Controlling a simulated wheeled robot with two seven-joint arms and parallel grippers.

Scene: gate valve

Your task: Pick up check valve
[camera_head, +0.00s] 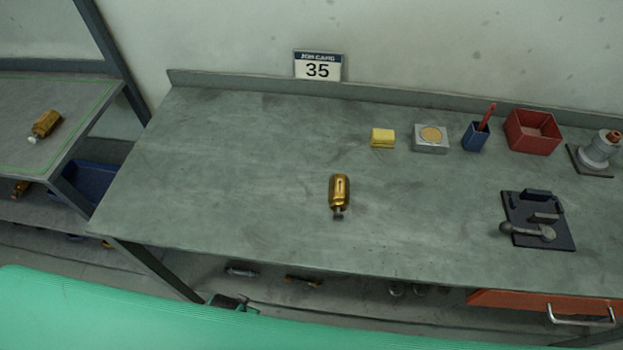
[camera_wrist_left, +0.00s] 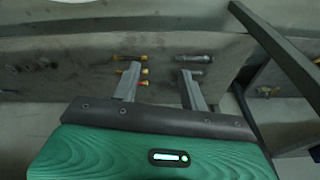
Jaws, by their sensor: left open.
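A brass valve-like body with a dark stem (camera_head: 340,190) lies on the middle of the grey workbench (camera_head: 230,160), its stem toward the front edge. A similar brass piece with a pale end (camera_head: 46,123) lies on the side table at the left. I cannot tell for certain which piece is the check valve. My left gripper (camera_wrist_left: 160,70) shows in the left wrist view, its two grey fingers apart with nothing held between them. Beyond its fingers is a low shelf with several small fittings, among them a grey one (camera_wrist_left: 194,59). My right gripper is not in view.
A yellow block (camera_head: 382,138), a grey box with a round top (camera_head: 431,138), a blue pen cup (camera_head: 475,136) and a red bin (camera_head: 532,132) stand along the back. A dark fixture (camera_head: 538,220) is at the right. The bench's left half is clear.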

